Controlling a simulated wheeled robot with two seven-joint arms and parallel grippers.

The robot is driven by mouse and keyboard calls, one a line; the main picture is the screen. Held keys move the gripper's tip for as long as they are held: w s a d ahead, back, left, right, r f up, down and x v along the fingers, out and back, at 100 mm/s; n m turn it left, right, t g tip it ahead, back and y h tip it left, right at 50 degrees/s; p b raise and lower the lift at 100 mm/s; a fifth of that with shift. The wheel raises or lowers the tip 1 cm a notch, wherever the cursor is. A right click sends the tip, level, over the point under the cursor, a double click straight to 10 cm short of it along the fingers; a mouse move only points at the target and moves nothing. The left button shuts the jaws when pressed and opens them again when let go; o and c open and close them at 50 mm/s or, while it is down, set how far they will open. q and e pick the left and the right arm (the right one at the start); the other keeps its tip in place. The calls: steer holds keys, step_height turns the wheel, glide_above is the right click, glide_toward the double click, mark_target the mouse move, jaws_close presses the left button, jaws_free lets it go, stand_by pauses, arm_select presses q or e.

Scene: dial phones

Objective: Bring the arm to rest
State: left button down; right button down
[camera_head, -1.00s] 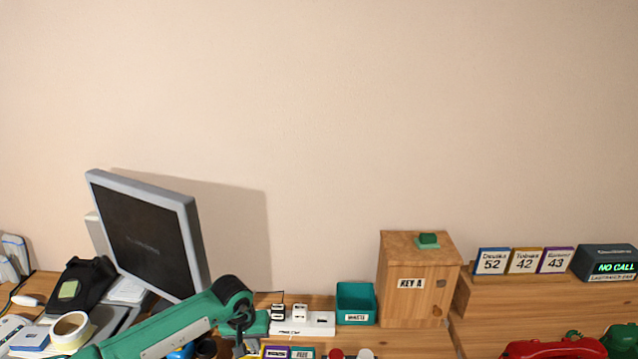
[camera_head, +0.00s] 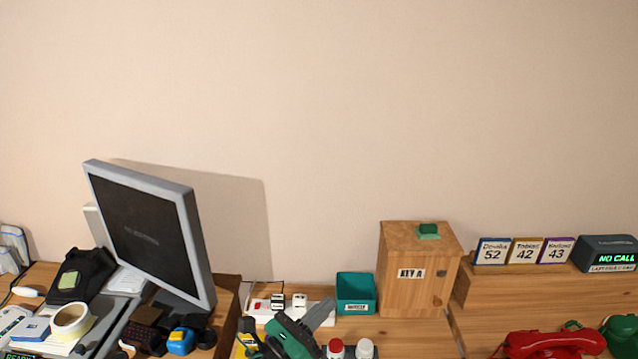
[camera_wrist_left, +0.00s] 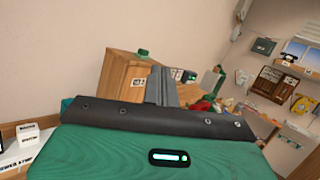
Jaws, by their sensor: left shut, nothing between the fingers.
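My left gripper (camera_head: 325,307) is at the bottom centre of the head view, with its green wrist beside it. Its grey fingers point up and to the right, in front of the white power strip and left of the teal waste bin (camera_head: 355,293). In the left wrist view the fingers (camera_wrist_left: 160,84) are together, with nothing between them. The wooden KEY A box (camera_wrist_left: 125,75) shows behind them there. Most of my left arm is below the head view's lower edge. My right gripper is in neither view.
The KEY A box (camera_head: 415,270) stands right of the bin, with a red phone (camera_head: 550,343) farther right. Red-topped and white-topped items (camera_head: 350,349) sit close beside the gripper. A monitor (camera_head: 150,235) stands at left. The wall above is bare.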

arm_select(q)
steer(key=s+a+f+n+t+y, duration=0.15)
steer(key=a+f+n+y, duration=0.25)
steer(key=a+n+y, duration=0.75)
steer(key=s+a+f+n+y, duration=0.35)
steer(key=a+f+n, duration=0.2)
steer(key=n, duration=1.05)
steer(key=s+a+f+n+g, duration=0.2)
steer(key=s+f+n+g, duration=0.25)
steer(key=s, duration=0.35)
steer(key=s+a+f+n+g, duration=0.2)
steer(key=s+f+n+g, duration=0.1)
steer(key=s+n, duration=0.3)
steer(key=s+a+f+n+g, duration=0.3)
steer(key=s+g, duration=0.1)
steer(key=s, duration=0.5)
step_height(320, 180, down, 33)
steer(key=s+g, duration=0.1)
steer(key=g, duration=0.1)
steer(key=s+a+f+g, duration=0.1)
steer(key=s+a+f, duration=0.2)
steer(key=s+f, duration=1.5)
steer(key=shift+s+y, duration=0.4)
steer(key=shift+s, duration=0.15)
